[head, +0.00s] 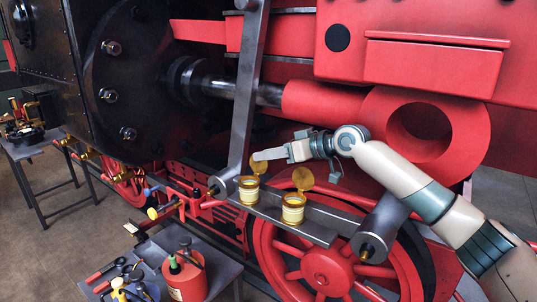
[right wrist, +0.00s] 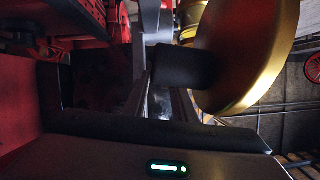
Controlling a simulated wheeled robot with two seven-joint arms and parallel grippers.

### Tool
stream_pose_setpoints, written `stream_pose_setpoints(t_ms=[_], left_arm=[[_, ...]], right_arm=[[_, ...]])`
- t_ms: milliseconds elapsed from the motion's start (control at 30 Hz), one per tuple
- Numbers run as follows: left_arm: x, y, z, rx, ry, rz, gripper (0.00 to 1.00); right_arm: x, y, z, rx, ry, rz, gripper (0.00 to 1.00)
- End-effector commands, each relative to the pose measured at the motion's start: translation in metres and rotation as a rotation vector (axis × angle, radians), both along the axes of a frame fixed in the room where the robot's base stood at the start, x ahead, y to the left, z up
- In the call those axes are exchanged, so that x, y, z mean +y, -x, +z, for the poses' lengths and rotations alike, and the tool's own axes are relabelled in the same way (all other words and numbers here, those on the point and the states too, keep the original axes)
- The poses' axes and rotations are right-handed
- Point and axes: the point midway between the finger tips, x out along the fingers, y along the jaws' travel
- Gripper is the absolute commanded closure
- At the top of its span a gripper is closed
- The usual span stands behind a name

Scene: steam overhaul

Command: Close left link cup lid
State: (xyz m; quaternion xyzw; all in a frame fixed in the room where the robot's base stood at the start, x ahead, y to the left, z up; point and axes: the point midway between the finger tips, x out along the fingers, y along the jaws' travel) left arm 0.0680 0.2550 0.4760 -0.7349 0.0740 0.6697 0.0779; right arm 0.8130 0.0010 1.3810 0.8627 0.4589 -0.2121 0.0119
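The left link cup (head: 249,190) is a small brass cup with a pale label on the grey link bar. Its gold lid (head: 259,167) stands open, tilted up on its rim. My right gripper (head: 270,154) is at the top of this lid in the head view. In the right wrist view a large gold disc (right wrist: 262,50), a lid seen close, is right beside a dark fingertip; I cannot tell if they touch. Whether the fingers are open or shut is unclear. My left gripper is not in view.
A second brass cup (head: 293,209) with its lid (head: 303,178) raised stands to the right on the bar (head: 325,222). A steel rod (head: 243,90) rises just left of the gripper. The red wheel (head: 322,270) is below. A tool table (head: 222,272) with a red can (head: 186,278) is at lower left.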

Motion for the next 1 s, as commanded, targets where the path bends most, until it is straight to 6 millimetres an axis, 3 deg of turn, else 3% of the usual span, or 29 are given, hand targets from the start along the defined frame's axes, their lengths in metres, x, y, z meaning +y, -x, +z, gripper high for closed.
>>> stream_pose_setpoints(t_ms=[1000], left_arm=[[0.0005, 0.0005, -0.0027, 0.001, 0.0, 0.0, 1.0]], right_arm=[[0.0007, 0.0014, 0.0004, -0.031, 0.024, -0.001, 0.98]])
